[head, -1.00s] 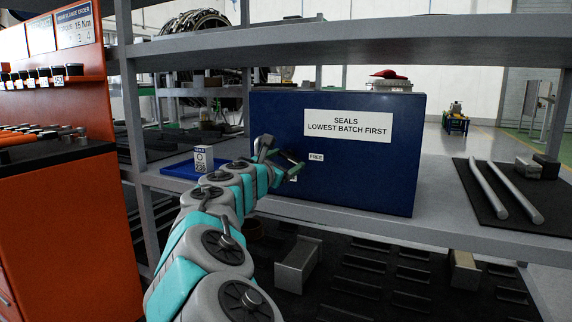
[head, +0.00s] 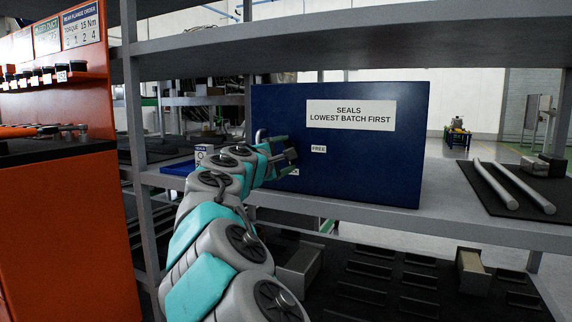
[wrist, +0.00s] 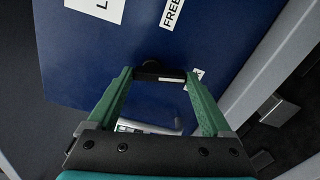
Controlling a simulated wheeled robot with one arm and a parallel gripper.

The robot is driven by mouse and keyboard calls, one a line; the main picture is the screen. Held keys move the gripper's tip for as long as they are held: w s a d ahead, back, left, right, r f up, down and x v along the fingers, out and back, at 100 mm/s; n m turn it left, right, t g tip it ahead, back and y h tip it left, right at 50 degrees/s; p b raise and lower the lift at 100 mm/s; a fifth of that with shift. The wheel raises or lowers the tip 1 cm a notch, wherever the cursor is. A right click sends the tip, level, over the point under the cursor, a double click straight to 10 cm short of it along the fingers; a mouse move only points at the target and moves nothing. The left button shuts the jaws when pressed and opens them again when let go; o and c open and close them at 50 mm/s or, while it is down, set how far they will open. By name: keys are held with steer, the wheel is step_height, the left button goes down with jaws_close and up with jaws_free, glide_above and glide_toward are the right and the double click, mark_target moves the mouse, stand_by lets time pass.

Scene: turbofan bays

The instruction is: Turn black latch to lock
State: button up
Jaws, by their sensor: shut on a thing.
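The blue seals box (head: 395,165) stands on the grey shelf, its labelled front facing me. The black latch (wrist: 150,70) is a short dark bar on that front, with a pale mark along its edge. My gripper (wrist: 159,76) is shut on the latch, one green finger at each end of it. In the head view my gripper (head: 287,154) is against the box front, left of the small "FREE" label (head: 319,149). A second small label (wrist: 196,74) lies by the right fingertip; its text is mostly hidden. The latch is mostly covered by the fingers in the head view.
The upper shelf (head: 400,45) runs above the box. Two metal rods (head: 515,185) lie on a dark mat at right. An orange cabinet (head: 60,220) stands at left.

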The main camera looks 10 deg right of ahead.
steer(key=shift+a+f+m+b, duration=0.1)
steer(key=shift+m+b, duration=0.85)
steer(key=shift+m, duration=0.35)
steer(key=shift+w+m, duration=0.1)
steer(key=shift+m, duration=0.2)
steer(key=o, duration=1.2)
steer(key=shift+c, duration=0.2)
steer(key=v, duration=0.8)
